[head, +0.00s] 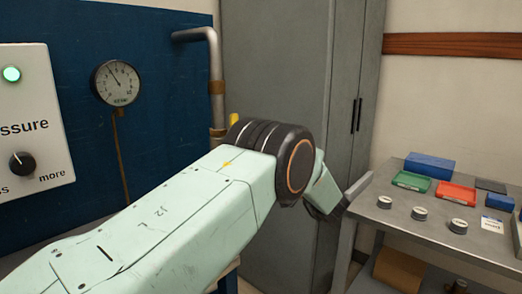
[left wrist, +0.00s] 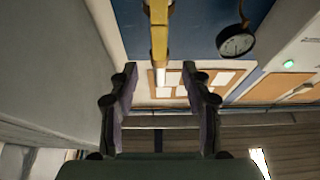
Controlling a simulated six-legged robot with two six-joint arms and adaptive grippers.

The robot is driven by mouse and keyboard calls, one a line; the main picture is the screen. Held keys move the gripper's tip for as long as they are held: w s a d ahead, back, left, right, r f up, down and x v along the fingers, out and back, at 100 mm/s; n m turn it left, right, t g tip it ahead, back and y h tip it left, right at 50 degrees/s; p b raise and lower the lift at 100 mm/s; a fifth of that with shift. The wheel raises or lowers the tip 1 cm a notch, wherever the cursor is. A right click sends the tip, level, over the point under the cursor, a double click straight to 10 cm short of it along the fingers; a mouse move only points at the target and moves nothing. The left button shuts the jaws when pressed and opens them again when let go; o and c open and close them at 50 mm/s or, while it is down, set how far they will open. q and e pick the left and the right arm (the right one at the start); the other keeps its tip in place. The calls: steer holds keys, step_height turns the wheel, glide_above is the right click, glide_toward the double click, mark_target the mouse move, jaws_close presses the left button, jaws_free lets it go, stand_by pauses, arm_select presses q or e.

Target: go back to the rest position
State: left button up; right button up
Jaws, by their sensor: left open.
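My left arm comes in from the left in the head view and reaches across the middle, in front of the grey cabinet. The arm's own wrist mostly hides the gripper there. In the left wrist view my left gripper (left wrist: 159,76) is open, with its two dark fingers apart and nothing held between them. A yellow bar (left wrist: 159,40) shows beyond the fingertips; I cannot tell how far off it is. My right gripper is not seen.
A pressure gauge (head: 118,83) and a panel with a knob (head: 22,163) and lit green lamp (head: 12,74) are at left. A pipe (head: 216,85) and grey cabinet (head: 275,80) stand behind. A side table (head: 400,222) with trays and several small round parts is at right.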

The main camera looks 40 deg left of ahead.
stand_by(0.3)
arm_select(q)
steer(key=w+d+f+m+t+h, duration=0.2)
steer(key=w+f+m+t+h, duration=0.15)
steer(key=f+t, duration=0.3)
steer(key=w+d+f+m+t+h, duration=0.2)
steer(key=f+m+t+h, duration=0.3)
steer(key=f, duration=0.2)
steer(key=s+d+f+m+g+h, duration=0.1)
steer(key=s+d+f+m+h, duration=0.25)
steer(key=f, duration=0.55)
steer(key=s+d+f+m+g+h, duration=0.1)
steer(key=s+d+f+h, duration=0.25)
steer(key=s+f, duration=0.4)
steer(key=s+d+f+m+g+h, duration=0.1)
steer(key=s+d+f+g+h, duration=0.2)
steer(key=s+f, duration=0.45)
steer(key=s+d+f+m+g+h, duration=0.1)
steer(key=s+d+f+g+h, duration=0.2)
steer(key=s, duration=0.7)
steer(key=s+d+m+g, duration=0.1)
steer(key=s+g, duration=0.1)
steer(key=s, duration=0.8)
steer(key=s+d+f+g+h, duration=0.1)
steer(key=s+d+g, duration=0.1)
steer(key=s, duration=0.8)
steer(key=shift+s+d+f+m+g, duration=0.25)
steer(key=shift+s+m+g, duration=0.15)
steer(key=shift+g, duration=0.15)
